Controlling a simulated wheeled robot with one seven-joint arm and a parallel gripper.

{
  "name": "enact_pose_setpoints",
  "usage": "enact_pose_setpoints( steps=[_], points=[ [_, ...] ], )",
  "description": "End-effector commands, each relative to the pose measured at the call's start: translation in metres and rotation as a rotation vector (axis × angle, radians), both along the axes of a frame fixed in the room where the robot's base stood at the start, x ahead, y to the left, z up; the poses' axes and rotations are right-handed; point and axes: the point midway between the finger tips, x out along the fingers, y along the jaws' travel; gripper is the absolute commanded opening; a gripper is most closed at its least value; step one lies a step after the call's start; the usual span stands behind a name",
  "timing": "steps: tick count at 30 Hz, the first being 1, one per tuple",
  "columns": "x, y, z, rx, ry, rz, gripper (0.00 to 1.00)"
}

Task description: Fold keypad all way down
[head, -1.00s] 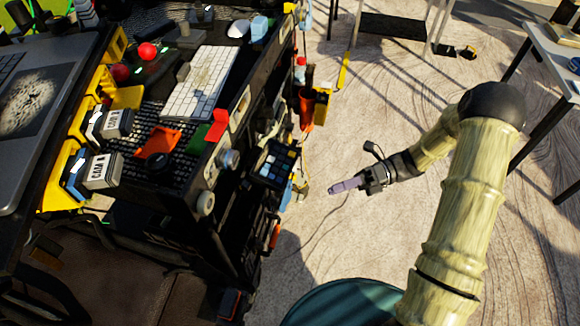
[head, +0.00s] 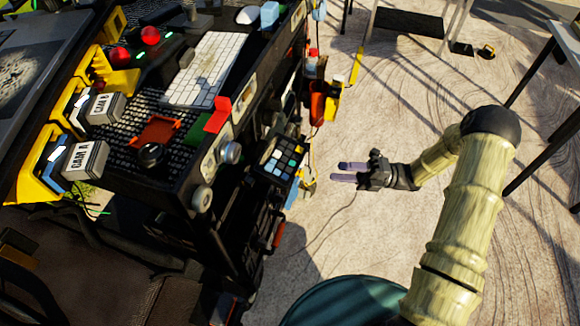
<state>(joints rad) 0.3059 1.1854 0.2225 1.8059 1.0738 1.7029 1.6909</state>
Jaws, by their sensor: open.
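The keypad (head: 279,160) is a small dark panel with rows of coloured and pale keys. It sticks out from the right side of the black video cart, its keys facing up and toward me. I cannot tell its exact tilt, and its hinge is not clear. My gripper (head: 341,172) is to the right of the keypad, over the pale floor. Its two purple fingers point left toward the keypad and are spread apart with nothing between them. A gap shows between the fingertips and the keypad.
The cart top holds a white keyboard (head: 206,76), a red-orange tray (head: 157,131) and camera boxes (head: 86,160). An orange holder (head: 317,103) hangs on the cart's side beyond the keypad. A table (head: 560,50) stands at far right. The floor between is clear.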

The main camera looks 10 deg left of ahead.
Motion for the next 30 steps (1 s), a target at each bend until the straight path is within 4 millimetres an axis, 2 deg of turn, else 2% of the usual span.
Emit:
enact_pose_setpoints(
  steps=[6, 21, 25, 30],
  points=[
    [-0.013, 0.040, 0.009, 0.001, 0.000, 0.010, 0.42],
    [-0.039, 0.121, 0.029, 0.001, -0.002, 0.011, 0.42],
    [-0.042, 0.131, 0.033, 0.000, -0.002, 0.004, 0.42],
    [-0.041, 0.133, 0.034, 0.000, -0.001, -0.003, 0.42]
  ],
)
